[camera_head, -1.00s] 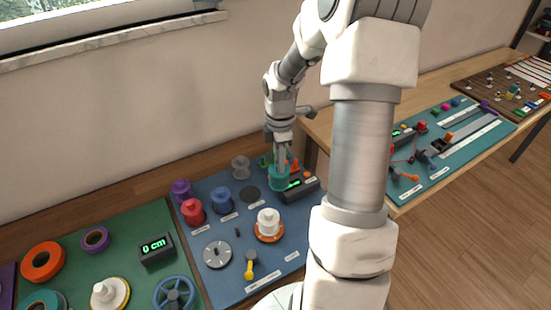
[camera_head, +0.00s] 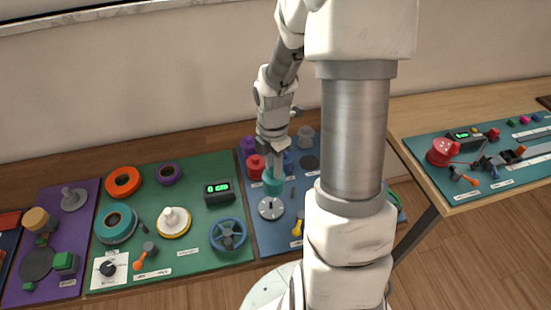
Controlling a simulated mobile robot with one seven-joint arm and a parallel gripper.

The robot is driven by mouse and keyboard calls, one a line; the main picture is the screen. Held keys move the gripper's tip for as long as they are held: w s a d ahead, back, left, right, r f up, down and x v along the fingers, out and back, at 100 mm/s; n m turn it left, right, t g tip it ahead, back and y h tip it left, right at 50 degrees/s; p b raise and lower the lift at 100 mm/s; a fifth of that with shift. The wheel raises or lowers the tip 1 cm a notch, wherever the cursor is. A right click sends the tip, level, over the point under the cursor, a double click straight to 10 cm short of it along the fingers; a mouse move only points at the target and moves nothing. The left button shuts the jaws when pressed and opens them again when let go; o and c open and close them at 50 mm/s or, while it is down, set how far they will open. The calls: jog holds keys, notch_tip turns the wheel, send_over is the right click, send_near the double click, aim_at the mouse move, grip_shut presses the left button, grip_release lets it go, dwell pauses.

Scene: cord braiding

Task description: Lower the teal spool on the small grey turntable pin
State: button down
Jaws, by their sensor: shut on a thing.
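My gripper (camera_head: 271,171) is shut on the teal spool (camera_head: 272,187) and points downward over the blue board. The spool looks upright. In the picture it sits just above a round grey disc (camera_head: 271,209) with pale marks and a small dark upright piece at its centre, which looks like the small grey turntable. The spool's lower edge comes close to the disc's far rim. I cannot tell how high the spool is above the board or whether it touches anything.
On the blue board, a red spool (camera_head: 256,165), a purple spool (camera_head: 248,145) and a blue spool (camera_head: 288,162) stand close around my gripper. A yellow-handled crank (camera_head: 297,229) is at the front. A blue handwheel (camera_head: 228,234) is on the green board at left. My arm hides the board's right part.

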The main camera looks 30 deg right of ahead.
aim_at(270, 189)
jog(key=shift+s+a, duration=0.1)
jog(key=shift+a, duration=0.45)
jog(key=shift+f, duration=0.25)
notch_tip(270, 189, down, 5)
jog(key=b, duration=0.4)
jog(key=shift+r+b, duration=0.15)
jog(key=shift+b, duration=0.25)
jog(key=shift+r+p, duration=0.15)
jog(key=shift+p, duration=0.15)
jog(key=shift+f, duration=0.2)
jog(key=shift+f+b, duration=0.85)
jog(key=shift+f, duration=0.2)
jog(key=shift+f, duration=0.2)
